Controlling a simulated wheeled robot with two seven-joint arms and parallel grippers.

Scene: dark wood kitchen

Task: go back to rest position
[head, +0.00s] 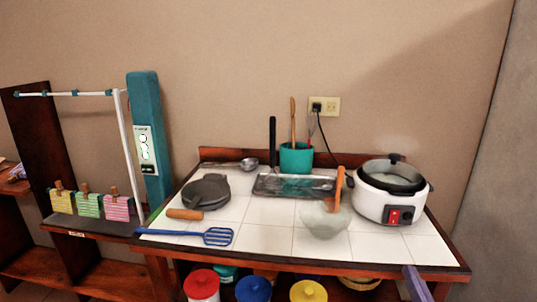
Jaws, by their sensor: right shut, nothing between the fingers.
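My right gripper (415,284) appears only as a narrow purple-grey shape at the bottom right, in front of the table's front edge. It is shut, with nothing seen in it. The rest of my right arm is out of the picture. My left gripper is not in view.
The white-tiled table (264,240) holds a white rice cooker (383,207), a glass bowl (325,222), a teal utensil pot (296,158), a metal tray (262,187), a dark round pan (206,193) and a blue spatula (217,236). Lidded jars (201,284) stand below.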

